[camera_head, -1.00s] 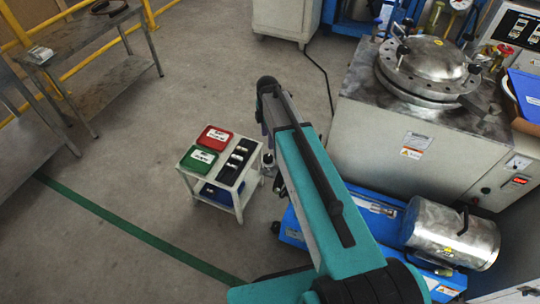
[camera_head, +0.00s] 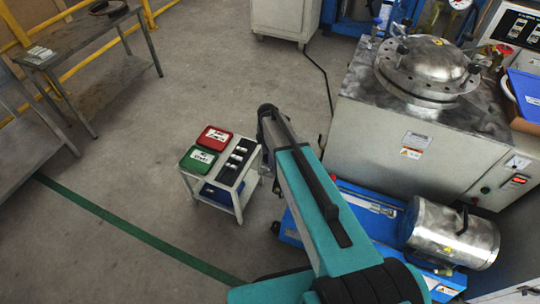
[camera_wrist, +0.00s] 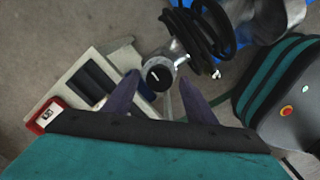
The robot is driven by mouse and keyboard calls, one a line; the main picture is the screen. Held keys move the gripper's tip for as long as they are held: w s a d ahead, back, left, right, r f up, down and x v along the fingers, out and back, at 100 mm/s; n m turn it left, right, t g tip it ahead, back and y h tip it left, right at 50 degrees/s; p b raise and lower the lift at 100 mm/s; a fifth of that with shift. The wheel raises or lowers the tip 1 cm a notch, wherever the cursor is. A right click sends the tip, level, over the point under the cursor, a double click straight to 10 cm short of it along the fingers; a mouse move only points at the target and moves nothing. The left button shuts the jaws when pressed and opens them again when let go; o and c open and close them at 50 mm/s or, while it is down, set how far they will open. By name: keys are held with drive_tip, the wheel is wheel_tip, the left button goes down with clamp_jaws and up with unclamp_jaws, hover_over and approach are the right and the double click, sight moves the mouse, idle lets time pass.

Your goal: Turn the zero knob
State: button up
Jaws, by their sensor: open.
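A round black cap with a white mark (camera_wrist: 158,75), set in a pale metal rim, lies between my fingers in the wrist view. It may be the zero knob, but I cannot read any label. My gripper (camera_wrist: 158,79) is open, with one dark finger on each side of the cap. I see no clear contact, and the depth between fingertips and cap is hard to judge. In the head view my arm hides the gripper and the cap.
A small white cart (camera_head: 238,199) with a red box (camera_head: 214,137) and a green box (camera_head: 199,158) stands left of my arm. A steel-lidded vessel (camera_head: 425,65) and a metal cylinder (camera_head: 455,232) are to the right. Black hoses (camera_wrist: 205,30) hang beyond the cap.

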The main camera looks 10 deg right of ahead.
drive_tip(key=shift+f, duration=0.35)
